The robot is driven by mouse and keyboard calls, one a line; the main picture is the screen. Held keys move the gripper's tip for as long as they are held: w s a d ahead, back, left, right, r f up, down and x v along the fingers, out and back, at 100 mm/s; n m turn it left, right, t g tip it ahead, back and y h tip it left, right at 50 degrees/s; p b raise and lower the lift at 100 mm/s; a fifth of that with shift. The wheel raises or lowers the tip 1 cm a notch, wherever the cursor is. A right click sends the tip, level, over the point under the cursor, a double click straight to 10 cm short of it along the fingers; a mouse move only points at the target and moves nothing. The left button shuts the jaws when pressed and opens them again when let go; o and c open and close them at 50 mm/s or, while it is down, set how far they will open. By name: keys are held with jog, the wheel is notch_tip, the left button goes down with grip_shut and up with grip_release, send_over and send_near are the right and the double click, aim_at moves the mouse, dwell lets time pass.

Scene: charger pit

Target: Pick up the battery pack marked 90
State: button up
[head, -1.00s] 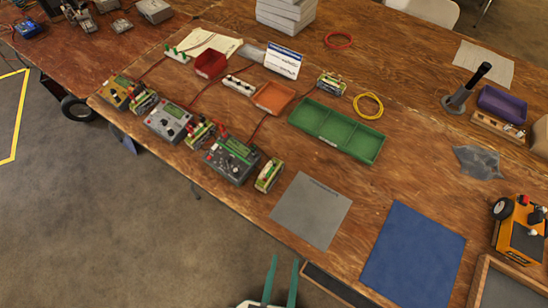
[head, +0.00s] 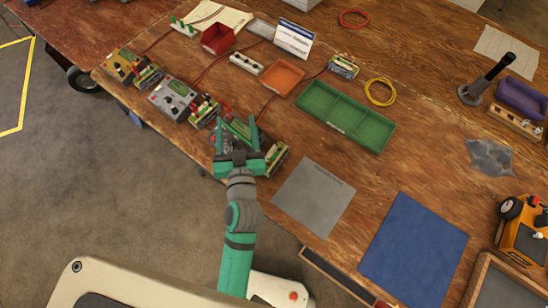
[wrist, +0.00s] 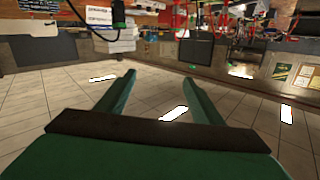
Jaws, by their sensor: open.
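Several small battery packs with green and pale tops stand on the wooden bench in the head view. One pack (head: 149,78) is at the left charger, one (head: 204,112) is between the chargers, one (head: 277,158) is right of my gripper, and one (head: 343,66) is farther back. Their numbers are too small to read, so I cannot tell which is marked 90. My green gripper (head: 237,122) is open and empty, its fingers in front of the nearer charger (head: 232,130), which it partly hides. In the wrist view my open fingers (wrist: 158,76) have nothing between them.
A grey charger (head: 173,99) stands to the left. A green divided tray (head: 345,116), an orange tray (head: 285,77) and a red bin (head: 218,38) are behind. A grey mat (head: 313,198) and a blue mat (head: 412,250) lie to the right. Red cables cross the bench.

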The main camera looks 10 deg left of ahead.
jog(key=w+a+r+n+g+y, duration=0.3)
jog(key=w+a+r+n+y, duration=0.2)
jog(key=a+r+n, duration=0.3)
jog(key=n+g+h, duration=1.2)
jog(key=n+g, duration=0.1)
jog(key=n, duration=0.8)
send_near(274, 156)
jog(key=shift+s+d+f, duration=0.1)
jog(key=shift+s+d, duration=0.15)
jog(key=shift+d, duration=0.2)
notch_tip(274, 156, down, 4)
jog(key=shift+f, duration=0.2)
jog(key=shift+w+a+f, duration=0.1)
jog(key=shift+a+f, duration=0.05)
jog(key=shift+f, duration=1.25)
jog(key=shift+w+a+f, duration=0.1)
jog(key=shift+a+f, duration=0.05)
jog(key=shift+f, duration=1.3)
grip_shut()
